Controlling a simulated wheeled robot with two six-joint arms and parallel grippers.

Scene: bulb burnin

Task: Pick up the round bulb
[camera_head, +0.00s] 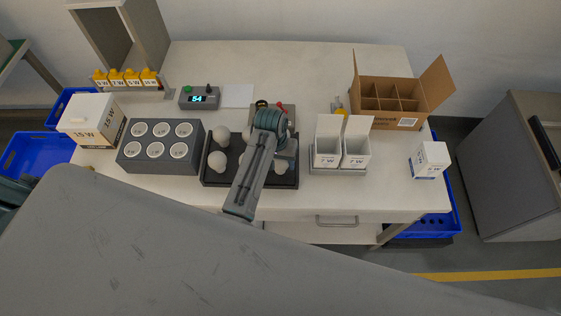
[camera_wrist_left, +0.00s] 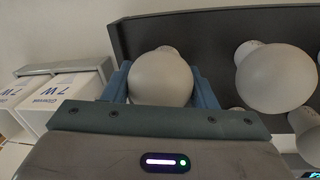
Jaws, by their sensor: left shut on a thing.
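A round white bulb (camera_wrist_left: 160,78) sits between the two blue fingers of my left gripper (camera_wrist_left: 163,88) in the left wrist view. The fingers are shut on it, one on each side. In the head view my left arm reaches over the dark tray (camera_head: 207,184) and mostly hides the gripper. A pale bulb (camera_head: 281,168) shows beside the arm at the tray's right. I cannot tell whether the held bulb is clear of the tray. Other bulbs (camera_head: 217,160) stand in the tray's left part, and some show in the left wrist view (camera_wrist_left: 275,78). My right gripper is not in view.
Right of the tray are two open white 7 W boxes (camera_head: 326,158). A grey socket block (camera_head: 160,167) is left of it. Behind are a timer box (camera_head: 199,98) reading 54 and a divided carton (camera_head: 390,98). A closed white box (camera_head: 429,160) stands far right.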

